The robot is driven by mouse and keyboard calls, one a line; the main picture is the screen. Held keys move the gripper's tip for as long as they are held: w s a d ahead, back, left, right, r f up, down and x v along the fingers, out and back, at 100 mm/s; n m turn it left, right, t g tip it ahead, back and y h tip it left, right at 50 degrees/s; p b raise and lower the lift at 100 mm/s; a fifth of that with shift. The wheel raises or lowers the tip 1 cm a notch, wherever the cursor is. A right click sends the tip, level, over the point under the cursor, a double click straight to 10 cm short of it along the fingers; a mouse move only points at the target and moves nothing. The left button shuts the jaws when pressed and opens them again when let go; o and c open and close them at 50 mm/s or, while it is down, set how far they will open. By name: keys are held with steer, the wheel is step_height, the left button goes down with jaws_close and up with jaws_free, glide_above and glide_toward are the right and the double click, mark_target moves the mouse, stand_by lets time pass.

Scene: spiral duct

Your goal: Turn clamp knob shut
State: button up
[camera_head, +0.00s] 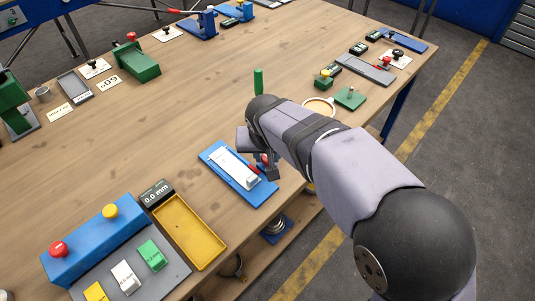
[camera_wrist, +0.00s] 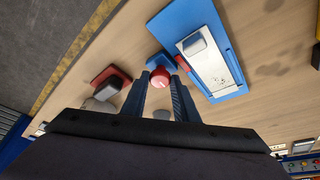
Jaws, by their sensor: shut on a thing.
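The clamp has a blue base (camera_head: 215,155) with a white plate (camera_head: 228,165) and a pale block on it, near the table's front edge. The base (camera_wrist: 190,17) and white plate (camera_wrist: 211,70) also show in the wrist view. The round red clamp knob (camera_wrist: 160,77) is at the base's side, in front of a small blue part. My gripper (camera_wrist: 159,82) has its two dark fingers on either side of the knob and is shut on it. In the head view my gripper (camera_head: 267,168) is at the base's right end, and its fingers partly hide the knob.
A yellow tray (camera_head: 188,232) and a blue box with red and yellow buttons (camera_head: 95,240) stand to the left front. A green handle (camera_head: 258,81) stands upright behind my arm. A green plate (camera_head: 350,98) lies to the right. The table's middle is clear.

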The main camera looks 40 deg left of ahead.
steer(key=m, duration=0.2)
steer(key=m+h, duration=0.1)
steer(key=m, duration=0.1)
steer(key=shift+s+a+t, duration=0.1)
steer(key=shift+a+t, duration=0.1)
steer(key=shift+t, duration=0.2)
steer(key=m+h, duration=0.1)
steer(key=m, duration=0.1)
steer(key=m+p, duration=0.1)
steer(key=shift+a+r+m+h, duration=0.15)
steer(key=shift+a+m+h, duration=0.05)
steer(key=shift+m+h, duration=0.2)
steer(key=m+h+p, duration=0.1)
steer(key=m+p, duration=0.3)
steer(key=shift+a+r+m+h, duration=0.15)
steer(key=shift+m+h, duration=0.15)
steer(key=shift+h, duration=0.1)
steer(key=m+h+p, duration=0.1)
steer(key=m+p, duration=0.2)
steer(key=p, duration=0.1)
steer(key=shift+a+g, duration=0.1)
steer(key=shift+g, duration=0.2)
steer(key=shift+f+m, duration=0.25)
steer(key=shift+m, duration=0.15)
steer(key=o, duration=1)
steer(key=shift+o, duration=0.2)
